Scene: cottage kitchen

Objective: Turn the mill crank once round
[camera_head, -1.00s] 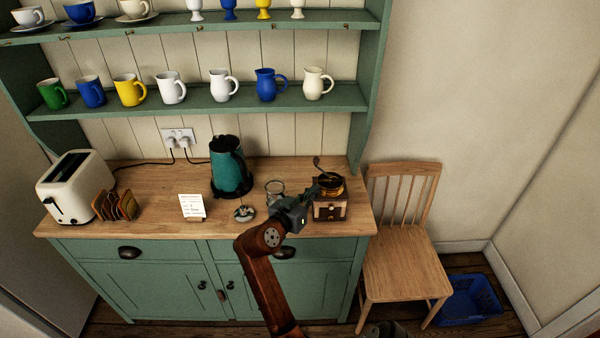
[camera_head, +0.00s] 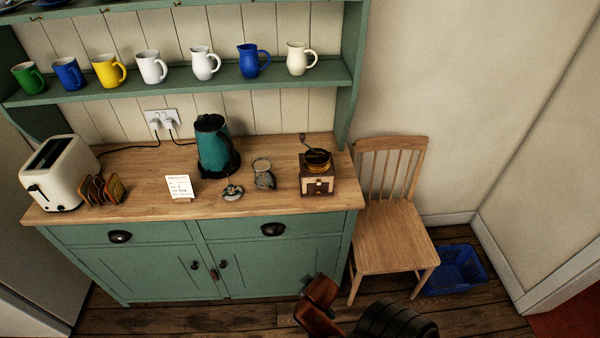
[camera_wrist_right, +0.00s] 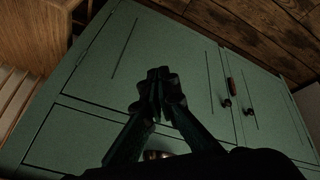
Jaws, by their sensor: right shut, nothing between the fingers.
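The coffee mill (camera_head: 318,186) stands upright on the right end of the worktop. It has a wooden box body with a small front drawer and a dark and brass top. Its crank (camera_head: 308,143) points to the back left, with the knob at its end. My right gripper (camera_wrist_right: 160,80) is shut and empty, in front of the green cupboard doors in the right wrist view. It is away from the mill, which does not show in that view. In the head view only brown and black links of my arm show at the bottom. My left gripper is not in view.
Left of the mill are a glass jar (camera_head: 262,172), a small metal item (camera_head: 232,190), a teal kettle (camera_head: 213,148), a card (camera_head: 180,187), a toast rack (camera_head: 102,190) and a toaster (camera_head: 55,172). A wooden chair (camera_head: 392,235) stands right of the dresser; a blue crate (camera_head: 455,270) lies beyond.

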